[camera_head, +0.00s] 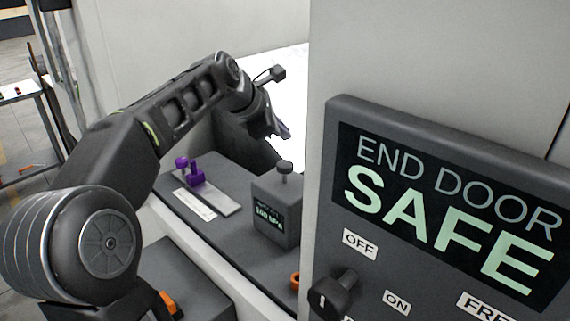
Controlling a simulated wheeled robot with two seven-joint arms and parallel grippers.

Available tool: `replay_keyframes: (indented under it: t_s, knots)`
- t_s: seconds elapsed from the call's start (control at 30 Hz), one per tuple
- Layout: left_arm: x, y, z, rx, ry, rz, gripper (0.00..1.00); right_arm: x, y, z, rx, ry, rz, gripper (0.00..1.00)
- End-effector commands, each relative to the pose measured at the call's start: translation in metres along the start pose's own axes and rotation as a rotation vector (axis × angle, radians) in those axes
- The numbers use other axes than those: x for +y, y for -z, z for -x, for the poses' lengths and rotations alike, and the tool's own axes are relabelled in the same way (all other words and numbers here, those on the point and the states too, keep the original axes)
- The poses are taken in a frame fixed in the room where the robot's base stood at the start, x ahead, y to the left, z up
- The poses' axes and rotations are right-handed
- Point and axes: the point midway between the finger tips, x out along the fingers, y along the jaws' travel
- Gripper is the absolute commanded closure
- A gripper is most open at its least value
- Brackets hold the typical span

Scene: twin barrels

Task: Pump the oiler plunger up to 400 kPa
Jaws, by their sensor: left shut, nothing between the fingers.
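The oiler is a dark grey box (287,208) on the grey ledge, with a black plunger knob (285,167) standing upright on its top. A small display (268,222) on its front face shows a reading ending in kPa; the digits are too small to read surely. My left gripper (281,131) is above and slightly behind the plunger in the picture, apart from it. It is shut and empty, with its fingers pointing down. My right gripper is not in view.
A purple handle (190,171) on a metal plate stands left of the oiler, beside a white label (194,204). A large panel (450,180) reading END DOOR SAFE, with a black knob (335,292), fills the right. An orange ring (295,281) sits below the oiler.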

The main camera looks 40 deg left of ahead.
Motion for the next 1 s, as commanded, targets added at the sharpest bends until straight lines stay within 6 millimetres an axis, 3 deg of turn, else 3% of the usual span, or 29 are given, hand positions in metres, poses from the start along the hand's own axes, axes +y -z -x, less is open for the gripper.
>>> replay_keyframes:
  t_s: [0.83, 1.0]
  knots:
    - [0.0000, -0.0001, 0.0000, 0.000, 0.000, 0.000, 1.00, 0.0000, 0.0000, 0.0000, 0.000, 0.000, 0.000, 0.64]
    - [-0.0008, -0.0081, 0.0013, -0.010, 0.004, -0.009, 1.00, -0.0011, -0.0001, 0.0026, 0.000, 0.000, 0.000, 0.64]
